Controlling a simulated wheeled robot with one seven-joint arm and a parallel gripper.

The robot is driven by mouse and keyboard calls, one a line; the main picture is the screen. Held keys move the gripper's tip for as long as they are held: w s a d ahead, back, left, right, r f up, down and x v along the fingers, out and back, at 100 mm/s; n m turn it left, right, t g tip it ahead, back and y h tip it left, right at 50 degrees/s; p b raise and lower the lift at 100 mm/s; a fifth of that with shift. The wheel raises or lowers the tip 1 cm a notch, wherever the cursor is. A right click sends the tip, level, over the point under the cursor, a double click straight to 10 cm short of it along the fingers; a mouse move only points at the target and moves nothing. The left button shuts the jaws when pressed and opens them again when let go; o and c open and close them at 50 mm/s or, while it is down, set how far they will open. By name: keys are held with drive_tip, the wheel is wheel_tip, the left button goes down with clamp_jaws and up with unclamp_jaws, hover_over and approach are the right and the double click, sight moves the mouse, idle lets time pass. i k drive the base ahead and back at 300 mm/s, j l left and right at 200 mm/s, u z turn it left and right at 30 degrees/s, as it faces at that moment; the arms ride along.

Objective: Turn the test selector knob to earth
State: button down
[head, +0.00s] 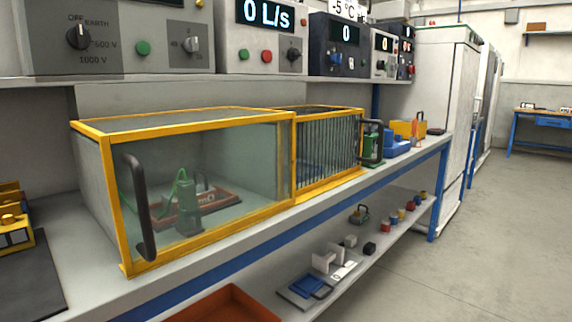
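The test selector knob (78,37) is a black rotary knob on the grey instrument panel (48,50) at the upper left. Labels around it read OFF above, EARTH at the upper right, about 500 V at the right and 1000 V below. Its grip looks roughly upright, towards OFF, but the exact pointing is too small to be sure. A green button (143,48) and a smaller black knob (191,45) sit on the same panel to its right. My gripper is not in view, and nothing covers the knob.
The panel stands on a shelf (150,79) above a yellow-framed glass enclosure (205,165) with a dark handle (138,205). Other instruments with displays (268,12) continue to the right. The bench (225,245) holds the enclosure. Open floor (480,220) lies at the right.

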sight(77, 38)
drive_tip(key=u, duration=1.4)
